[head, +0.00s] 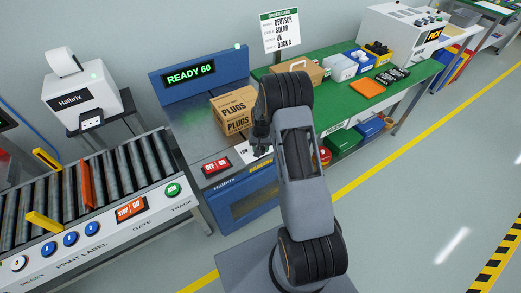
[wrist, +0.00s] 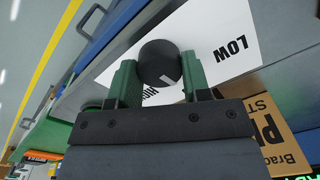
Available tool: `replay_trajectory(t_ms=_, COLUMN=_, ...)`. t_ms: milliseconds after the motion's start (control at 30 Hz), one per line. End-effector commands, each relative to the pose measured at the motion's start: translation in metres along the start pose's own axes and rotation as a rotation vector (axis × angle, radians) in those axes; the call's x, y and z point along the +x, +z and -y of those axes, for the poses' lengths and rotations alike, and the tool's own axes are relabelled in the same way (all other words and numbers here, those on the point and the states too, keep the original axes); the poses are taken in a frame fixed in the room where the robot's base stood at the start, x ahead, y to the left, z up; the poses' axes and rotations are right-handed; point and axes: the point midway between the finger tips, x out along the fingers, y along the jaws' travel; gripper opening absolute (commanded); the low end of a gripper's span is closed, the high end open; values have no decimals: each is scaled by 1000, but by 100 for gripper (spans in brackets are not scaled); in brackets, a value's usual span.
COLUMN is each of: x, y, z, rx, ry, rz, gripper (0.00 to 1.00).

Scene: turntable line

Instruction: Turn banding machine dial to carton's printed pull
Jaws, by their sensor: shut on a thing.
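The banding machine (head: 240,200) is blue with a grey top, and its display (head: 189,73) reads READY 60. My gripper (head: 260,148) is low over its front right. In the wrist view my gripper (wrist: 158,78) has its green fingers shut on either side of the black round dial (wrist: 157,58). A pale pointer mark shows on the dial. The dial's white label plate (wrist: 215,30) reads LOW at right; another word is partly hidden by the fingers. The carton (head: 232,110), printed PLUGS, stands on the machine behind my gripper; it also shows in the wrist view (wrist: 275,130). Its pull print is not readable.
A red OFF/GO switch (head: 216,166) is on the machine's front left. A roller conveyor (head: 105,185) with several buttons stands at left, a label printer (head: 82,92) behind it. A green bench (head: 335,105) with boxes and bins is at right. The floor at right is open.

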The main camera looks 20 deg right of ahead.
Motion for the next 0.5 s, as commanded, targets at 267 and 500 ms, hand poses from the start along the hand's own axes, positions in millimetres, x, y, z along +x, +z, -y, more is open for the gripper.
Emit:
replay_trajectory(t_ms=267, x=1, y=1, z=0, rx=95, ry=0, rz=-1, gripper=20)
replay_trajectory(t_ms=500, x=0, y=1, z=0, rx=119, ry=0, rz=-1, gripper=20)
